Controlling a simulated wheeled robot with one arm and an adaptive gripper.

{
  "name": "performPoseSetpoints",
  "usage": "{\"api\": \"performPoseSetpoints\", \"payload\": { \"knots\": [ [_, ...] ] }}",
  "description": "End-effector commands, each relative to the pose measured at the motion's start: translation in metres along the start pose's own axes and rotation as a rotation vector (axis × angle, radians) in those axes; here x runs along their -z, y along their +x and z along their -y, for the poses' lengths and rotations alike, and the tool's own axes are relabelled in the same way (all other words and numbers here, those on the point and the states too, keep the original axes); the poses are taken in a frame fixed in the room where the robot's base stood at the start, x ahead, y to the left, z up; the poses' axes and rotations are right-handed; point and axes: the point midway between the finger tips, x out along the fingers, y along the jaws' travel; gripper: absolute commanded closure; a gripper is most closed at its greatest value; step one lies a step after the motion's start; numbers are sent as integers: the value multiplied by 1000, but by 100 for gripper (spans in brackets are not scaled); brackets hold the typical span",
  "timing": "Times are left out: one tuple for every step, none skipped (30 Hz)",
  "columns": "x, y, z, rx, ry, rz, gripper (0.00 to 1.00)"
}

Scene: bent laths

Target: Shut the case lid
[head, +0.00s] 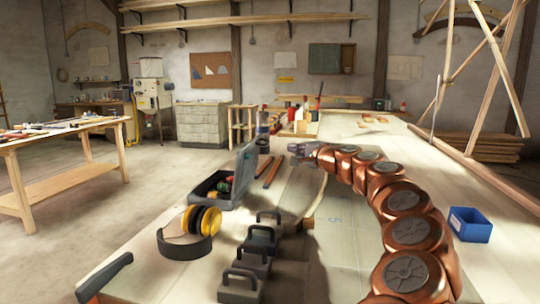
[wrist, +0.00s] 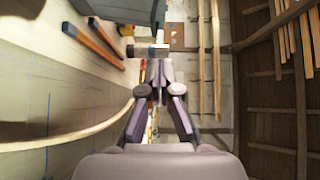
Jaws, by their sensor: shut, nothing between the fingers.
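The grey case (head: 207,196) stands on the workbench left of centre in the head view, with red and green items inside. Its lid (head: 245,168) is raised, standing steeply up on the case's right side. My gripper (head: 293,148) is to the right of the lid and apart from it, above the bench. In the wrist view my gripper (wrist: 160,72) has its fingertips together, with nothing between them. A grey-blue panel at the top of the wrist view looks like part of the lid (wrist: 130,10).
Yellow ear defenders (head: 203,220) lie in front of the case. Several dark clamp-like blocks (head: 262,238) line the bench near a bent lath (head: 315,205). A blue box (head: 469,224) sits at the right. Orange-brown bars (head: 272,172) lie right of the lid.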

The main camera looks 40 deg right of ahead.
Motion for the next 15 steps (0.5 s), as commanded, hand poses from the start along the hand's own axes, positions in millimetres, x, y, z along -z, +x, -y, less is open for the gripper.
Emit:
{"api": "performPoseSetpoints", "payload": {
  "knots": [
    [14, -4, -9, 3, 15, -29, 100],
    [21, -6, -12, 5, 21, -42, 100],
    [27, -7, -14, 7, 27, -56, 100],
    [30, -8, -14, 8, 30, -62, 100],
    [32, -8, -15, 9, 32, -66, 100],
    [34, -6, -15, 9, 33, -68, 100],
    [34, -5, -15, 9, 34, -68, 100],
    [34, -3, -15, 8, 34, -68, 100],
    [34, 0, -16, 8, 34, -67, 100],
    [33, 2, -16, 7, 34, -66, 100],
    [33, 5, -16, 5, 33, -65, 100],
    [32, 10, -17, 4, 33, -63, 100],
    [32, 13, -17, 4, 33, -62, 100],
    [32, 16, -17, 5, 33, -62, 100],
    [32, 19, -16, 6, 31, -63, 100]
  ]
}}
